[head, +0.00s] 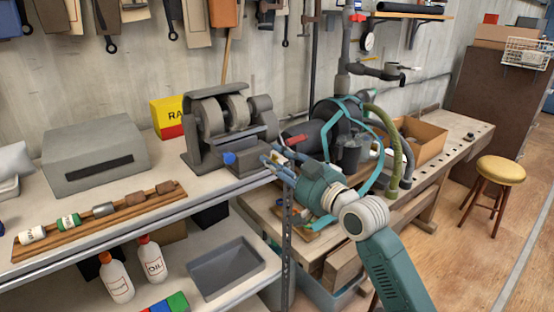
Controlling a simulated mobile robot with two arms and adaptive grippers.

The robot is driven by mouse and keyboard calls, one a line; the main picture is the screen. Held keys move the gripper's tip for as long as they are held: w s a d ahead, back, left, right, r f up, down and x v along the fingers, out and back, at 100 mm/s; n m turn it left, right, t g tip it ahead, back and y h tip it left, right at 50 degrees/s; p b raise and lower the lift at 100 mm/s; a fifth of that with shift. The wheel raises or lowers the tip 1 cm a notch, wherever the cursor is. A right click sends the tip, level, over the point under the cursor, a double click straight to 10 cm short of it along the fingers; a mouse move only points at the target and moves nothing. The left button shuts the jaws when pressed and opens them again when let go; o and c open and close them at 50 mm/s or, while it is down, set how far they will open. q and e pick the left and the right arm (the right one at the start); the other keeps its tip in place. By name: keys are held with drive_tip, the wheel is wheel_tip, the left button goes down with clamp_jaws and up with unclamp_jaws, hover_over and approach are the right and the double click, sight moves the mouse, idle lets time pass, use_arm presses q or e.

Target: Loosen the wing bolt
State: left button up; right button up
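My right gripper (268,154) reaches in from the lower right, its blue-grey fingers pointing left at the right front of the grey bench grinder (228,125). The fingers are small in the picture, and I cannot tell whether they are open or shut, or whether they touch anything. A blue knob-like part (229,158) sits at the front of the grinder's base, left of the fingertips. I cannot tell whether it is the wing bolt, and I make out no other clear wing bolt. My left gripper is not in view.
A grey box (95,155) and a wooden rack (100,222) with small cans stand left on the bench. A yellow-red box (168,118) is behind. Hoses, a dark tank and a cardboard box (425,143) crowd the right bench. Oil bottles (117,278) stand below.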

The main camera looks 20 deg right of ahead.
clamp_jaws()
